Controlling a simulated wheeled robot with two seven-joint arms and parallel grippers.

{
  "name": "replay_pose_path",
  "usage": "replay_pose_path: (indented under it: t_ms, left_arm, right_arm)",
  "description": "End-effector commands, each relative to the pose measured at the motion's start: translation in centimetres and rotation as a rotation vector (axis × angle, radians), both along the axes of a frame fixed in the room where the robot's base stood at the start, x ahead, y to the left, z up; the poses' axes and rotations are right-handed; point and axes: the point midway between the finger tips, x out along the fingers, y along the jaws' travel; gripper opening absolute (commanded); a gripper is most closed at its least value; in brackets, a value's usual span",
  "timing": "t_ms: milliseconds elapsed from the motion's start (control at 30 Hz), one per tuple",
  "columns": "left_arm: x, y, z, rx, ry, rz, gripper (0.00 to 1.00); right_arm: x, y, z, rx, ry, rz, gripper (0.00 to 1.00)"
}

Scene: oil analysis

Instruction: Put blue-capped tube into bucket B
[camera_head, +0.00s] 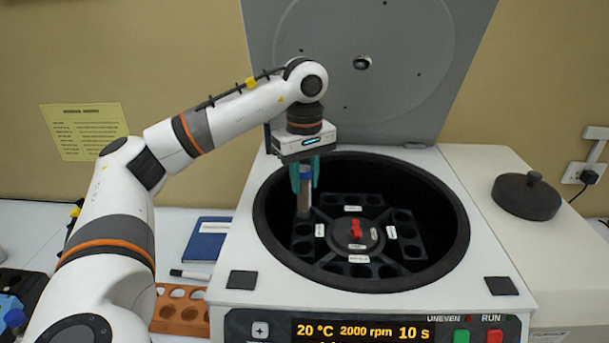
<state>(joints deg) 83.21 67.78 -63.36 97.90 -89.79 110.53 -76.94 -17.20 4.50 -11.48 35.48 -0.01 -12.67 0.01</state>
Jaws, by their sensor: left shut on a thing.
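My left gripper (305,174) has teal fingers pointing down, shut on the blue-capped tube (305,201). The tube is upright, with brownish contents, inside the open centrifuge bowl (462,240). Its lower end is at the far end of the left bucket (302,237); I cannot tell whether it is in a hole or just above. Further dark buckets with holes sit at the back (345,199), right (408,236) and front (360,269) around the rotor's red knob (356,229). Small white labels are too small to read, so I cannot tell which is bucket B. My right gripper is out of view.
The grey centrifuge lid (350,90) stands open behind. The front panel (365,331) shows 20 °C, 2000 rpm, 10 s. A round black lid (526,196) lies at right. A blue notebook (207,240), a marker (190,274) and an orange rack (180,314) are at left.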

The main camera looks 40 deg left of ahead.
Motion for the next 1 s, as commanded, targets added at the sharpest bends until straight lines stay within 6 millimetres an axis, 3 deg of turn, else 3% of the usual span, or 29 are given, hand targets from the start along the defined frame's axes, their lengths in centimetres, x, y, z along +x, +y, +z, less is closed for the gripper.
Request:
replay_pose_path:
  t_ms: [700,1000]
  left_arm:
    - [0.0,0.0,-7.6,-0.001,0.0,0.0,0.03]
    - [0.0,0.0,-9.1,0.0,-0.001,0.0,0.03]
  right_arm:
    - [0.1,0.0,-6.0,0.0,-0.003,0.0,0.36]
    - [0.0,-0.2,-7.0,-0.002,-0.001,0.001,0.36]
